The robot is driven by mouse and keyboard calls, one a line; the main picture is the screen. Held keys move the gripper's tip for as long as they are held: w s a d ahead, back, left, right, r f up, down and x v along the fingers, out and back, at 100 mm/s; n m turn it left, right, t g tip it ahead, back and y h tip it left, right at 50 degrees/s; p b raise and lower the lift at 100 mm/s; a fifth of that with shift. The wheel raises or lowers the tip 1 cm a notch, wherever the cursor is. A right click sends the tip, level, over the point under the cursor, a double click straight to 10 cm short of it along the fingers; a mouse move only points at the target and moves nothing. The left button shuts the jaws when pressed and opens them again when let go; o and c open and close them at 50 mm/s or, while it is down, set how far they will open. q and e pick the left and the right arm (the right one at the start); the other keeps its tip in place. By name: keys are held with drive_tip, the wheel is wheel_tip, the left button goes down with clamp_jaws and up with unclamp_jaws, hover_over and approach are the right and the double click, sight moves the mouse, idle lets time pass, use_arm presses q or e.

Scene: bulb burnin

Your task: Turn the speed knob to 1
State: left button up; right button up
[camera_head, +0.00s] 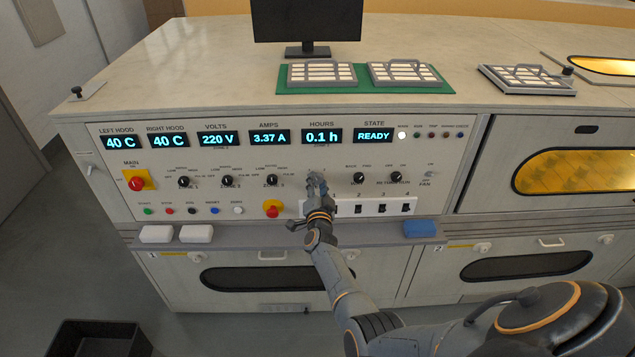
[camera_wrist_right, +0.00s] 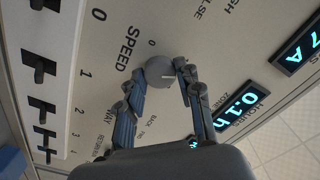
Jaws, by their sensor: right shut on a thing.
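The speed knob (camera_wrist_right: 158,70) is a round grey knob with a short white pointer mark, next to the printed word SPEED in the right wrist view. My right gripper (camera_wrist_right: 160,84) has its two fingers on opposite sides of the knob and is shut on it. In the head view my right gripper (camera_head: 316,182) reaches the control panel (camera_head: 300,170) under the HOURS display and largely hides the knob. I cannot tell exactly which number the pointer faces. My left gripper is not in view.
Black knobs (camera_head: 272,180) sit to the left of my gripper, and more (camera_head: 359,178) to the right. A red button (camera_head: 272,208) and a white strip of black switches (camera_head: 370,209) are below. Displays line the panel top; STATE (camera_head: 374,136) reads READY.

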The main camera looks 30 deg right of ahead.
drive_tip(key=n, duration=0.3)
drive_tip(key=shift+f+p, duration=0.15)
drive_tip(key=shift+p, duration=0.2)
drive_tip(key=shift+n, duration=0.5)
drive_tip(key=o, duration=1.2)
drive_tip(key=shift+c, duration=0.2)
drive_tip(key=shift+s, duration=0.1)
drive_tip(key=v, duration=0.7)
drive_tip(key=shift+s, duration=0.2)
drive_tip(key=shift+a, duration=0.15)
